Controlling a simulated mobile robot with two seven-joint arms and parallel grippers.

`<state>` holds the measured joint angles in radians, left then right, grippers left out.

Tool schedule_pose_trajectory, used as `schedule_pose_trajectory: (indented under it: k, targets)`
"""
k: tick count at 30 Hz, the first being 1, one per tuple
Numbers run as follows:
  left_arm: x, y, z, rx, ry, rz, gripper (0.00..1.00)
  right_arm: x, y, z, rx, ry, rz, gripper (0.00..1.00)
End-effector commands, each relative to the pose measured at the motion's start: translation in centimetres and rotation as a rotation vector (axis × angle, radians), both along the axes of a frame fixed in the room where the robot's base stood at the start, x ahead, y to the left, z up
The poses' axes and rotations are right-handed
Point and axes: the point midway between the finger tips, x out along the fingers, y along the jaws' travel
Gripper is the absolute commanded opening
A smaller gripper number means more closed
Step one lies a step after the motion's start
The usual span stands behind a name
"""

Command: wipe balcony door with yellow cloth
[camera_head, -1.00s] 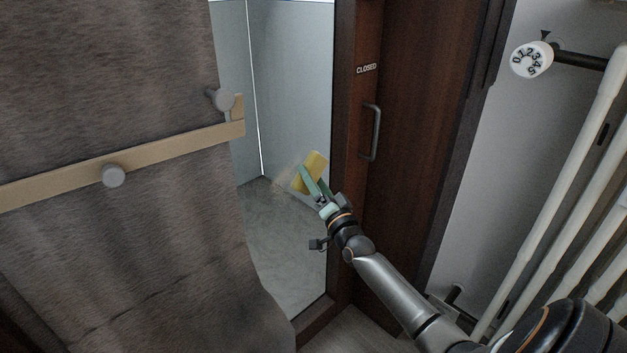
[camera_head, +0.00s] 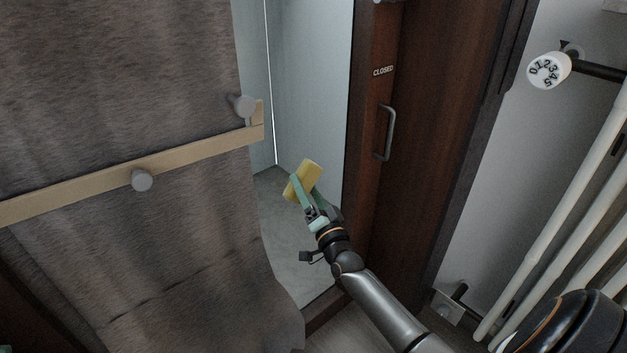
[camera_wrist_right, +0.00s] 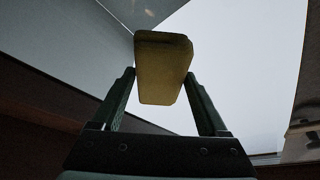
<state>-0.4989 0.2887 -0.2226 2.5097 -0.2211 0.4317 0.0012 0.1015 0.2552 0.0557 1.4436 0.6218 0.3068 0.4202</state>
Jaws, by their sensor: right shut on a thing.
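The yellow cloth (camera_head: 307,176) is a folded block in the jaws of my right gripper (camera_head: 303,188), which is shut on it. The cloth also shows between the fingers in the right wrist view (camera_wrist_right: 162,68). The balcony door has a glass pane (camera_head: 312,105) with a dark wooden frame (camera_head: 370,150). The gripper and cloth are in front of the lower part of the pane. I cannot tell whether the cloth touches the glass. My left gripper is not in view.
A grey-brown towel (camera_head: 120,80) hangs on a wooden rail (camera_head: 195,148) with knobs at left, covering part of the view. A door handle (camera_head: 387,133) is right of the pane. White radiator pipes (camera_head: 560,210) and a numbered dial (camera_head: 548,70) stand at right.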

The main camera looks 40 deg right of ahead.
Motion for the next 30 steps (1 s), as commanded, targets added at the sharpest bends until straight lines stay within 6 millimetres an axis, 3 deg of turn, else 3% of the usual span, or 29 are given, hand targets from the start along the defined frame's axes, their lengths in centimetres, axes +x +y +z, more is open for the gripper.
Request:
schedule_pose_trajectory:
  k: [21,30]
  targets:
    - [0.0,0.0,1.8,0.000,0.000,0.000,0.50,-0.1,4.1,0.1,-0.001,0.000,-0.003,0.32]
    - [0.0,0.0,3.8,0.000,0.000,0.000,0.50,-0.2,4.1,2.2,-0.002,-0.002,-0.001,0.32]
